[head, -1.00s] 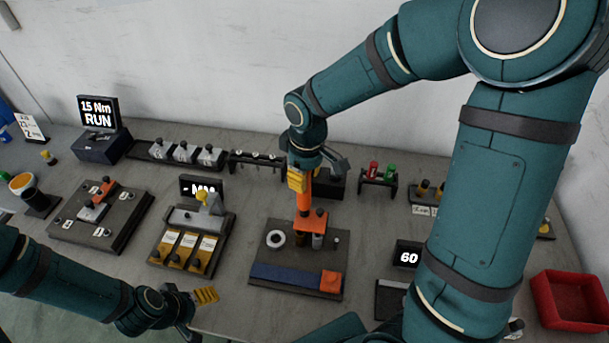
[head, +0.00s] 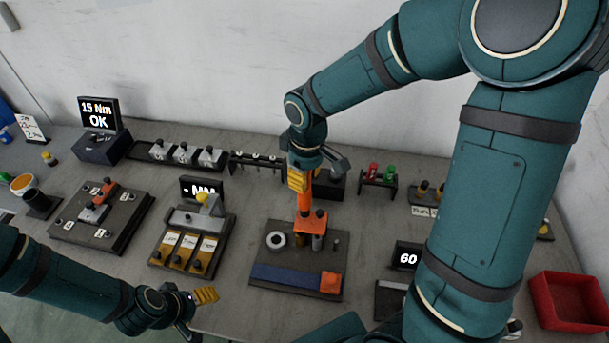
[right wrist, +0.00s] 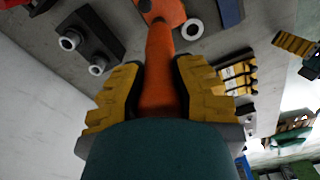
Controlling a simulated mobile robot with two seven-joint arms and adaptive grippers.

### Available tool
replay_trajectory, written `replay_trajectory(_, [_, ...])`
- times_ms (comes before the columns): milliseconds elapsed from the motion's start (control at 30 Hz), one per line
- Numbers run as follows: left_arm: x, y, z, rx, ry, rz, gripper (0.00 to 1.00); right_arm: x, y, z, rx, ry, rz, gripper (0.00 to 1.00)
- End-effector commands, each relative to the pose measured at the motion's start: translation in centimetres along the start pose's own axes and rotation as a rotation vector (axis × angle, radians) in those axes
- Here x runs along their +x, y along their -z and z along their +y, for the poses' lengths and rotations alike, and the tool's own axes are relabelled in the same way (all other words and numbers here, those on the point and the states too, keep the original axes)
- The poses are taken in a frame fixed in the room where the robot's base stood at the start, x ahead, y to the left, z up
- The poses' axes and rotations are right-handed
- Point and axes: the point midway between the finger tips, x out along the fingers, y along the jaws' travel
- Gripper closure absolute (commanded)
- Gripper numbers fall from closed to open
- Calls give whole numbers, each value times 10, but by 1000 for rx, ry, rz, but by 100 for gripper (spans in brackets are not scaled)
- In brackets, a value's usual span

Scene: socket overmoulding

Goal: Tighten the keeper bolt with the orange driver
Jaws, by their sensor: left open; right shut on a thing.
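The orange driver (head: 305,190) is upright in my right gripper (head: 298,180), its lower end at an orange block (head: 311,222) on the dark fixture plate (head: 265,287). The right wrist view shows the yellow fingers (right wrist: 112,95) shut around the driver's orange body (right wrist: 160,75). The keeper bolt is hidden under the driver. The torque display (head: 99,113) at the back left reads "15 Nm OK". My left gripper (head: 196,305) is open and empty near the table's front edge, left of the fixture.
A three-slot yellow station (head: 186,243) stands left of the fixture, and another dark plate (head: 75,228) is further left. A rack with red and green parts (head: 378,177) stands behind right. A red bin (head: 569,301) is at the far right. A display reading 60 (head: 408,258) is right of the fixture.

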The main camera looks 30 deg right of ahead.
Motion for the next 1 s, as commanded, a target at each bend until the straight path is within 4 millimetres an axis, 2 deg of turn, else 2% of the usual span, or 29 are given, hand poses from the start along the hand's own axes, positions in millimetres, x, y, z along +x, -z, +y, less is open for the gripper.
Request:
replay_trajectory(800, [-28,4,11,0,0,0,32,-40,3,0,-1,-3,6,100])
replay_trajectory(1000, [-30,4,11,0,0,0,32,-43,3,0,-1,-3,5,100])
